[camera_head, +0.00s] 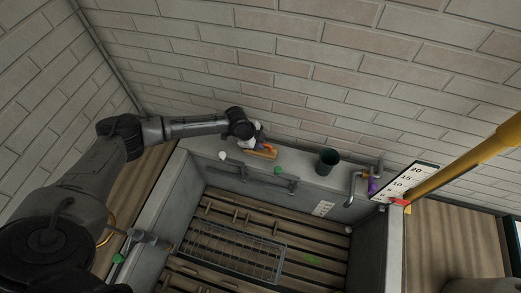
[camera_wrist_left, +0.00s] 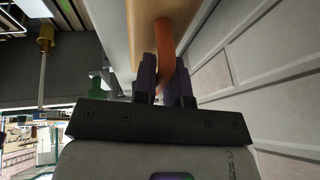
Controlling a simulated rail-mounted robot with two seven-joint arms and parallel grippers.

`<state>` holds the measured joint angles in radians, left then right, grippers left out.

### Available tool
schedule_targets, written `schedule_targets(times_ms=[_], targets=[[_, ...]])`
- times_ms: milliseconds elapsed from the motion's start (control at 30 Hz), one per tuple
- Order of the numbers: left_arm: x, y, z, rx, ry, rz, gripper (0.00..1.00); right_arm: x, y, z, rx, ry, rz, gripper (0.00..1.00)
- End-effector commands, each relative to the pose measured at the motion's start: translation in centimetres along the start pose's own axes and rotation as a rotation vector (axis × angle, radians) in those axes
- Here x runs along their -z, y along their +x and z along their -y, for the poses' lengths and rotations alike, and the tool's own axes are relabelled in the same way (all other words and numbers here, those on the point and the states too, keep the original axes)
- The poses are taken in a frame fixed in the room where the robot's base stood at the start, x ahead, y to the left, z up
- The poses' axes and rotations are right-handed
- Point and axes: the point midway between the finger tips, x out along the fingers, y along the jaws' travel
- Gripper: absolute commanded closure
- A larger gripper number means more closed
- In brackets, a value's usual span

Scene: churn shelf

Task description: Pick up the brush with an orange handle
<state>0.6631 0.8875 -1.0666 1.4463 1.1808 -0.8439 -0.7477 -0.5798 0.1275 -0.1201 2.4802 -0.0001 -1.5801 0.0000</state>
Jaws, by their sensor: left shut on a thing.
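The brush (camera_head: 264,154) with the orange handle is on the grey shelf along the back brick wall. In the left wrist view its orange handle (camera_wrist_left: 166,42) curves down from a tan block (camera_wrist_left: 133,35) between my gripper's dark purple fingers. My left gripper (camera_head: 258,142) is shut on the orange handle. It also shows large in the left wrist view (camera_wrist_left: 166,78). Whether the brush is lifted clear of the shelf I cannot tell. My right gripper is out of view.
A dark green cup (camera_head: 327,162) stands on the shelf (camera_head: 297,165) to the right, near a grey tap (camera_head: 352,188) and a purple item (camera_head: 373,187). A white round item (camera_head: 222,155) lies to the left. In front is a basin with a wire rack (camera_head: 235,252). A yellow pole (camera_head: 470,160) crosses the right.

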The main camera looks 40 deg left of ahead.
Motion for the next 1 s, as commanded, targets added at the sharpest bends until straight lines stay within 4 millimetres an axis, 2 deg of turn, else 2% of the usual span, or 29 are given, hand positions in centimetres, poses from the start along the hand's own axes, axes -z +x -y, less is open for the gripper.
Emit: schedule_targets(times_ms=[433, 667, 1000], targets=[[0.3, -0.6, 0.2, 0.001, 0.001, -0.001, 1.0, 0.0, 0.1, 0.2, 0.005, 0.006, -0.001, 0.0], [1.5, -3.5, 0.8, 0.003, 0.003, -0.003, 1.0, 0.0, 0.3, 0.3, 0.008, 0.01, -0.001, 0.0], [8.9, -5.5, -1.4, 0.0, 0.005, -0.004, 1.0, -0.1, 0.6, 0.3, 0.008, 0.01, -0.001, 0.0]])
